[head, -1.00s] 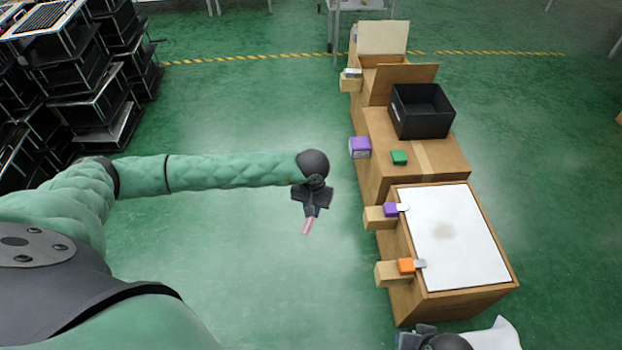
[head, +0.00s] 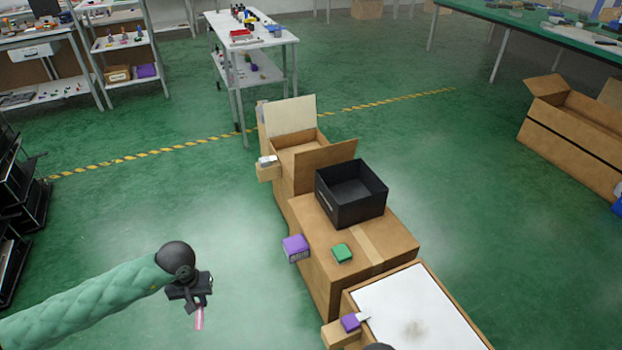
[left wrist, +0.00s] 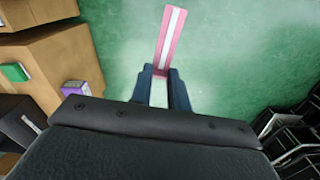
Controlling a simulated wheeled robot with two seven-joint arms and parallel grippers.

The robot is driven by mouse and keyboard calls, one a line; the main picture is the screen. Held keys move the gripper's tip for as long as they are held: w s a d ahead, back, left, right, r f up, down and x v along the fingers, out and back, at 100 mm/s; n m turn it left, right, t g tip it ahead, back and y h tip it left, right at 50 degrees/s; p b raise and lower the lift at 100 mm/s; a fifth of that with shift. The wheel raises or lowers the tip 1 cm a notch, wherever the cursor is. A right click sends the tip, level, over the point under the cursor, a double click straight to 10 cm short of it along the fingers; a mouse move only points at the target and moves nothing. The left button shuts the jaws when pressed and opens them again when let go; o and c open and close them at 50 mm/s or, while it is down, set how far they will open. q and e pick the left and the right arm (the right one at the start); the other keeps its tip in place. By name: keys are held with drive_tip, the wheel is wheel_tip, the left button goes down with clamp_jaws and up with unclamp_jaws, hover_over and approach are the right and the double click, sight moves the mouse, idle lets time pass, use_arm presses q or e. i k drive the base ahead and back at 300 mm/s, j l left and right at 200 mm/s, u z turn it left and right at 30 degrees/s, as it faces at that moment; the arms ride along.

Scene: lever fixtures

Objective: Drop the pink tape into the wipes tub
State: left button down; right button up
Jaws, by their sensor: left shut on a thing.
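My left gripper (head: 198,301) is shut on the pink tape (head: 199,319), a flat pink strip with a pale middle band. The tape hangs below the fingers over open green floor, left of the boxes. In the left wrist view the tape (left wrist: 171,38) sticks out from between the two dark fingertips (left wrist: 160,75). I cannot make out for certain a wipes tub in these frames. My right gripper is not in view.
An open black bin (head: 351,195) stands on a cardboard box (head: 382,236), with a green block (head: 342,253) beside it. A purple block (head: 296,248) sits at the box's left edge. A white-topped box (head: 415,310) is nearer. Floor around my left gripper is clear.

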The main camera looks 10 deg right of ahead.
sight(346, 201)
drive_tip(key=i+j+z, duration=0.15)
drive_tip(key=i+z, duration=0.35)
drive_tip(key=i+j+z, duration=0.35)
drive_tip(key=i+z, duration=0.15)
drive_tip(key=i+j+z, duration=0.5)
drive_tip(key=i+j, duration=0.05)
